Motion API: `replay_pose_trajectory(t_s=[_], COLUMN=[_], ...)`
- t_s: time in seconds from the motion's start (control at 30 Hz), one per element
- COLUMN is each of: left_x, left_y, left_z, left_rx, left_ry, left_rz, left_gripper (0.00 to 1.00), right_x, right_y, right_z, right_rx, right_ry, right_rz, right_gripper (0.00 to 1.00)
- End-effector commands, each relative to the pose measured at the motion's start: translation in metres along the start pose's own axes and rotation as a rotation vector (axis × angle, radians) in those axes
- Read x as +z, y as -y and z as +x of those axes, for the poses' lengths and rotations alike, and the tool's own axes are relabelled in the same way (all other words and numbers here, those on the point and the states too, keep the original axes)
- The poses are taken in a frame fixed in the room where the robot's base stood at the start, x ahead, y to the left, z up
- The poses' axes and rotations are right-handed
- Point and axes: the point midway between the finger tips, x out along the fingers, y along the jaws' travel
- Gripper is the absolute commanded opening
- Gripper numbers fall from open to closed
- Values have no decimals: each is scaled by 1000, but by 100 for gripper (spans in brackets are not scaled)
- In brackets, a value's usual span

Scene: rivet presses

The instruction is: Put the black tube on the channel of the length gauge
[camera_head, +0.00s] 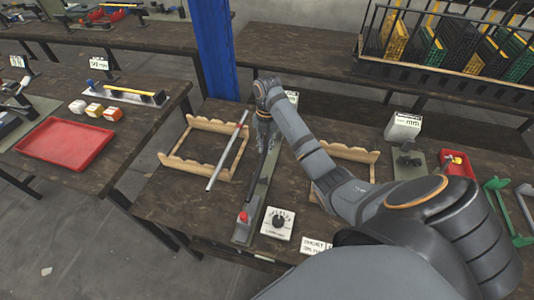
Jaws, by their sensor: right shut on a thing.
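My right gripper (264,138) points down over the far part of the length gauge and is shut on the black tube (256,181). The tube slants from the gripper toward the near left, along the gauge's long grey-green base (262,197). I cannot tell whether the tube touches the channel or hangs just above it. A red knob (243,217) sits at the gauge's near end. The far end of the gauge is hidden by my gripper and arm. My left gripper is not in view.
A silver tube (227,152) with a red band lies across a wooden rack (172,162) left of the gauge. Another wooden rack (358,154) is partly behind my arm. A red tray (66,144) lies on the left table.

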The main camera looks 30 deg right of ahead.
Motion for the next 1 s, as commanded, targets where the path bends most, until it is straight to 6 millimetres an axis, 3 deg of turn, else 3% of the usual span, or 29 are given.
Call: replay_pose_trajectory(t_s=[0.03, 0.2, 0.53, 0.57, 0.7, 1.0], left_x=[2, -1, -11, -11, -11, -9], left_y=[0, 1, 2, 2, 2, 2], left_z=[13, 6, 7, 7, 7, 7], left_rx=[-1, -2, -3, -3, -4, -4], left_ry=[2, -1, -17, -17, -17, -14], left_rz=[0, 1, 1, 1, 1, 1], left_gripper=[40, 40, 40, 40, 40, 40], right_x=[5, 6, 7, 7, 7, 7], right_y=[4, 4, 4, 4, 4, 4], right_z=[12, 32, 38, 38, 38, 38], right_rx=[-2, -2, -2, -2, -2, -1], right_ry=[1, -3, 0, 0, 0, 1], right_rz=[2, -1, 0, 0, 0, 0], right_gripper=[0, 0, 0, 21, 40, 40])
